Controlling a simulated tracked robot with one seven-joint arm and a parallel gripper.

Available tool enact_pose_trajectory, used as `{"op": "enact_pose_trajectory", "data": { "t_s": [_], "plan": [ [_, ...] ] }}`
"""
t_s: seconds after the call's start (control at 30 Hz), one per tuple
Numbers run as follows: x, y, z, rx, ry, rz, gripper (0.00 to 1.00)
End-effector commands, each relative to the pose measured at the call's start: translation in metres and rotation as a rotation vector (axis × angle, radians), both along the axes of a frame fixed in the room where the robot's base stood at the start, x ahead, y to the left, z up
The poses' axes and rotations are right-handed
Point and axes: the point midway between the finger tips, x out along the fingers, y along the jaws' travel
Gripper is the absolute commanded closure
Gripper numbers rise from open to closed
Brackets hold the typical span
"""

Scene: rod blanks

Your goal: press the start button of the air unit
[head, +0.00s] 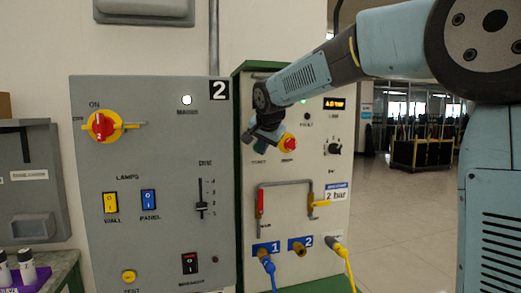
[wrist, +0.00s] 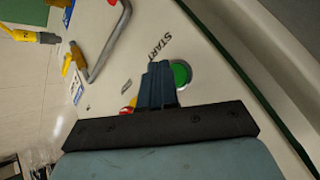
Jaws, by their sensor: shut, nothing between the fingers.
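The air unit (head: 333,228) is the pale panel in a green frame, right of the grey cabinet. Its green start button (wrist: 182,74) lies beneath the word START in the wrist view; in the head view my gripper and wrist hide it. My gripper (wrist: 158,68) is shut and empty, its fingertips beside the button and partly overlapping its edge in the picture. I cannot tell whether they touch the panel. In the head view my gripper (head: 249,134) is at the panel's upper left. The red stop button (head: 289,144) is just right of it.
The grey cabinet (head: 160,165) with a yellow-and-red switch (head: 101,127) stands left. Below my gripper, a bent pipe (head: 286,183) with a red-handled valve (head: 261,203) projects from the panel. Blue (head: 269,264) and yellow (head: 342,252) hoses hang lower. Open floor lies right.

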Motion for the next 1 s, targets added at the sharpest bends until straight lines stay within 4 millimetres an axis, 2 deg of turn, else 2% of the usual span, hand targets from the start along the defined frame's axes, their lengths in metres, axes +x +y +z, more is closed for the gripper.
{"op": "enact_pose_trajectory", "data": {
  "t_s": [0.63,1.0],
  "plan": [
    [-0.043,-0.013,0.000,0.001,0.000,-0.001,1.00],
    [-0.048,-0.014,0.000,0.000,0.000,0.000,1.00]
  ]
}}
